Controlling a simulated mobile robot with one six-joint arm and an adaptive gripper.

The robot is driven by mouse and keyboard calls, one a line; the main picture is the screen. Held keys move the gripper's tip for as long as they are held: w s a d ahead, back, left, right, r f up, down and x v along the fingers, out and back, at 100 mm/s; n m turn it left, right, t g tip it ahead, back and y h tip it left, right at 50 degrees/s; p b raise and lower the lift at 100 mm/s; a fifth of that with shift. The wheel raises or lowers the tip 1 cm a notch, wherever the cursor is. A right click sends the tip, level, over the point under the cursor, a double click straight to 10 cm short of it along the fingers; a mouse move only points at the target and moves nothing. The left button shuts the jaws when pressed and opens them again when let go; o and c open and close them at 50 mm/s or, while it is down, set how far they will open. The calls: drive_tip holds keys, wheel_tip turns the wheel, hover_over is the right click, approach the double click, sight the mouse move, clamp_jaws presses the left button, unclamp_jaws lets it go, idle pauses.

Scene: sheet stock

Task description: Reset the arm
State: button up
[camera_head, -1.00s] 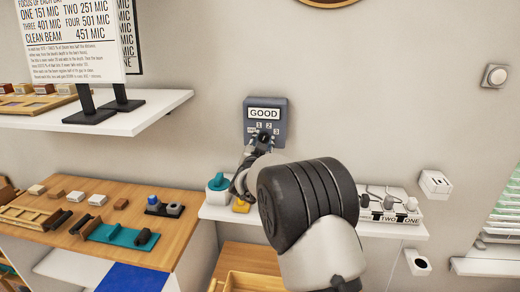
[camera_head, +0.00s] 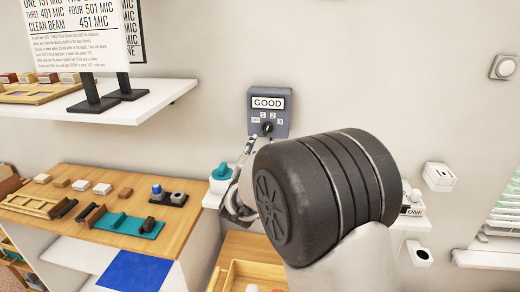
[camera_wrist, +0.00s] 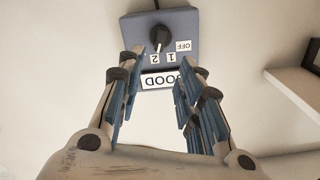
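My gripper (camera_wrist: 160,95) shows in the wrist view with its two blue-padded fingers apart and nothing between them. Beyond the fingertips is the grey wall box (camera_wrist: 185,30) with a black knob (camera_wrist: 160,40) and a "GOOD" label, upside down in this view. In the head view the same box (camera_head: 284,122) hangs on the wall and its knob (camera_head: 267,128) is in plain sight. My gripper (camera_head: 243,160) is just below and left of the box, apart from it, and partly hidden behind my dark wrist link.
A wooden table (camera_head: 185,215) with blocks, trays and a teal piece stands at the left. A white wall shelf (camera_head: 150,105) with a sign is above it. A small shelf behind my arm holds a teal-topped item (camera_head: 222,172). A wall switch (camera_head: 502,67) is at right.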

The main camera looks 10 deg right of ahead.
drive_tip(key=shift+r, duration=0.1)
drive_tip(key=s+a+r+n+g+y, duration=0.25)
drive_tip(key=s+n+g+y, duration=0.35)
drive_tip(key=s, duration=1)
drive_tip(key=s+d+f+g, duration=0.2)
drive_tip(key=s, duration=0.8)
drive_tip(key=s+d+f+n+g, duration=0.1)
drive_tip(key=s+d+f+g, duration=0.1)
drive_tip(key=s, duration=0.7)
drive_tip(key=s+d+f+g, duration=0.2)
drive_tip(key=s+f, duration=0.1)
drive_tip(key=s, duration=0.7)
drive_tip(key=shift+s+d+f+n+g, duration=0.3)
drive_tip(key=shift+f, duration=0.05)
